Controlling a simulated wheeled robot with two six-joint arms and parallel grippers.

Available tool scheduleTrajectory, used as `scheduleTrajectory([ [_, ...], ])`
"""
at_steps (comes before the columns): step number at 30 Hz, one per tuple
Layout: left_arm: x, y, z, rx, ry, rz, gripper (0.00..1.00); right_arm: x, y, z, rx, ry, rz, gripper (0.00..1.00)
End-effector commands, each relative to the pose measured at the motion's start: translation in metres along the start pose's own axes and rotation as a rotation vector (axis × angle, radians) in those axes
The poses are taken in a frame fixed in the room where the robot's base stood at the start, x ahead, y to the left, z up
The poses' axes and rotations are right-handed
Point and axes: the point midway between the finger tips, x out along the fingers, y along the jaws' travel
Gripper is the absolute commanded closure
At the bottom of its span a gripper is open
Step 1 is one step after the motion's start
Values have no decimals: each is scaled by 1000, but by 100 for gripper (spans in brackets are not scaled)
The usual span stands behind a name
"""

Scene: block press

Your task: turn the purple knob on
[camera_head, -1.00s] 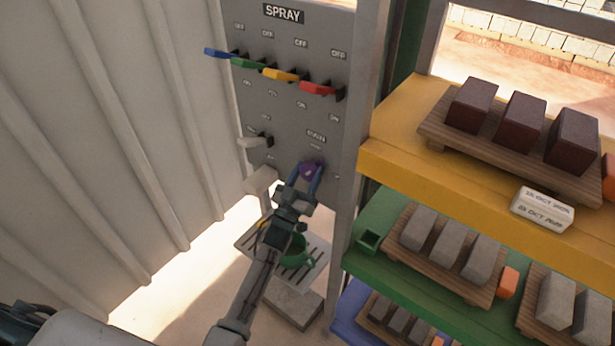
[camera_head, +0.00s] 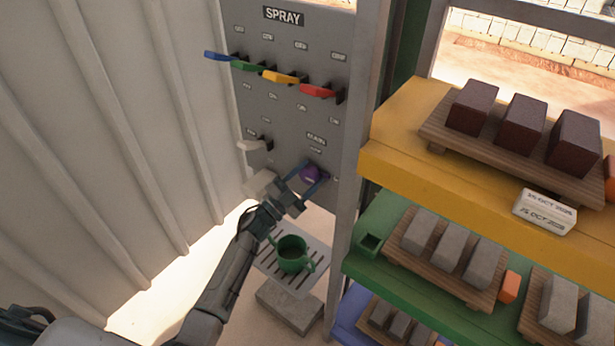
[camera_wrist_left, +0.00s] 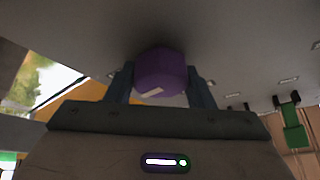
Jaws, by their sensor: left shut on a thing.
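The purple knob (camera_head: 309,174) sits low on the grey panel (camera_head: 290,120), below the MAIN label. It also shows in the left wrist view (camera_wrist_left: 160,74), with a pale mark on its lower face, tilted. My left gripper (camera_head: 309,182) is shut on the knob, one finger on each side; its fingers show in the left wrist view (camera_wrist_left: 160,84). My right gripper is not in view.
Blue, green, yellow and red levers (camera_head: 279,77) stick out of the panel above, and a white lever (camera_head: 254,145) lies to the left. A green cup (camera_head: 293,254) stands on a slotted tray below. Shelves with blocks (camera_head: 450,170) stand at the right.

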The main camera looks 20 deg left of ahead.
Motion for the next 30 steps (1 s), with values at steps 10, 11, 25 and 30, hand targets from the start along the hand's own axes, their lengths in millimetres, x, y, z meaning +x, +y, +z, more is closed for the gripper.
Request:
scheduleTrajectory([
  [10,-1,0,1,96,5,49,75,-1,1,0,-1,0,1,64],
  [11,-1,0,1,99,5,50,75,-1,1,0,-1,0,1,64],
  [25,0,0,1,108,7,54,48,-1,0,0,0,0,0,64],
  [30,0,0,0,107,7,53,31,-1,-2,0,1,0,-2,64],
])
